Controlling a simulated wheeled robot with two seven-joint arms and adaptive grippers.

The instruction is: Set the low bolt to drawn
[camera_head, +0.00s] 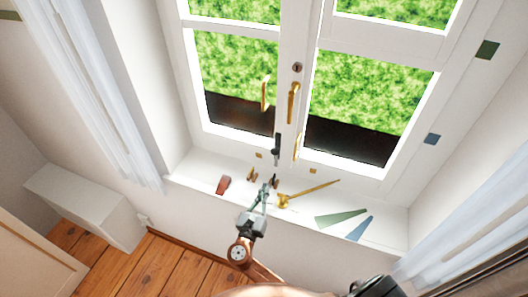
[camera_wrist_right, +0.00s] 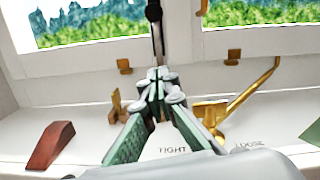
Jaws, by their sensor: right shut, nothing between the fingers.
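The low bolt (camera_head: 277,148) is a dark upright piece at the bottom of the window's middle post. It also shows in the right wrist view (camera_wrist_right: 154,14), upright, with its lower end just behind my fingertips. My right gripper (camera_head: 269,184) is over the sill, below and in front of the bolt. In the right wrist view its green-sided fingers (camera_wrist_right: 160,78) meet at the tips, shut with nothing between them. I cannot tell whether the tips touch the bolt; they partly hide its lower end. My left gripper is not in view.
A brass stay (camera_head: 308,194) lies on the sill right of my gripper, near the lettering "TIGHT" and "LOOSE". A red wedge (camera_head: 223,185) sits to the left. Brass handles (camera_head: 292,102) are above. Flat green (camera_head: 340,218) and blue (camera_head: 360,228) pieces lie right. Curtains hang at both sides.

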